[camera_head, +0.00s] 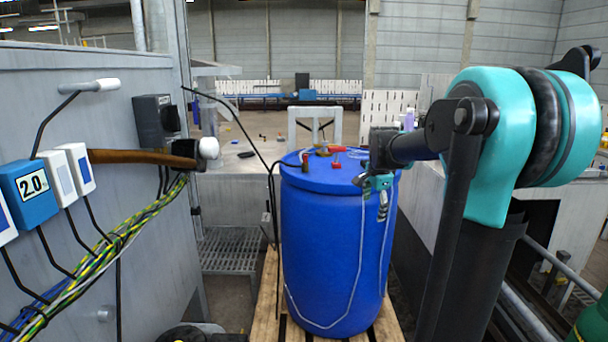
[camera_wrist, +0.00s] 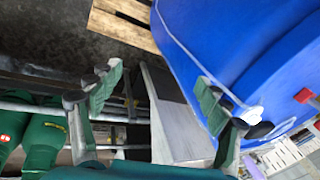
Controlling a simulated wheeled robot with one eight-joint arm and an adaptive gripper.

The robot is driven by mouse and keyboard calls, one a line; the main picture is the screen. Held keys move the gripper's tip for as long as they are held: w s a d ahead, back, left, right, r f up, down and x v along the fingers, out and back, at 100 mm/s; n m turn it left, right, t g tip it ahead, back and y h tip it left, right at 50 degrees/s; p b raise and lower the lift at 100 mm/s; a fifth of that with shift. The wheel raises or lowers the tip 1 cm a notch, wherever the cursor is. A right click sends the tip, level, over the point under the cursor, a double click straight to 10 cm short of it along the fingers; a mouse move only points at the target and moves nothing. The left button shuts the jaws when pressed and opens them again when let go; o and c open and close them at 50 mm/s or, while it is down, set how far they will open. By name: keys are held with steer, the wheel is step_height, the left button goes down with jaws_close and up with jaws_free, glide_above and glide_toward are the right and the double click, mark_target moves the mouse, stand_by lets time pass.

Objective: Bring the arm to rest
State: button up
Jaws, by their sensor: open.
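My gripper (camera_head: 378,184) hangs at the end of my teal and black arm, in front of the right side of the blue barrel's top in the head view. In the wrist view my gripper (camera_wrist: 160,95) has its two green fingers spread wide, with nothing between them. The blue barrel (camera_head: 335,250) stands upright on a wooden pallet; it also fills the upper right of the wrist view (camera_wrist: 225,45). I cannot tell whether the right finger touches the barrel.
A grey cabinet with a blue meter (camera_head: 32,190) and cables (camera_head: 110,250) stands at the left. The wooden pallet (camera_head: 268,290) lies under the barrel. Red-handled fittings (camera_head: 337,164) sit on its lid. Green cylinders (camera_wrist: 42,140) and metal rails show in the wrist view.

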steer(key=s+a+f+n, duration=0.1)
steer(key=s+f+n, duration=0.6)
steer(key=s, duration=0.6)
steer(key=s+a+f+n, duration=0.2)
steer(key=s+f+n, duration=0.5)
steer(key=s+f, duration=0.5)
steer(key=shift+s+a+y, duration=0.15)
steer(key=shift+s+y, duration=0.15)
steer(key=shift+s, duration=0.7)
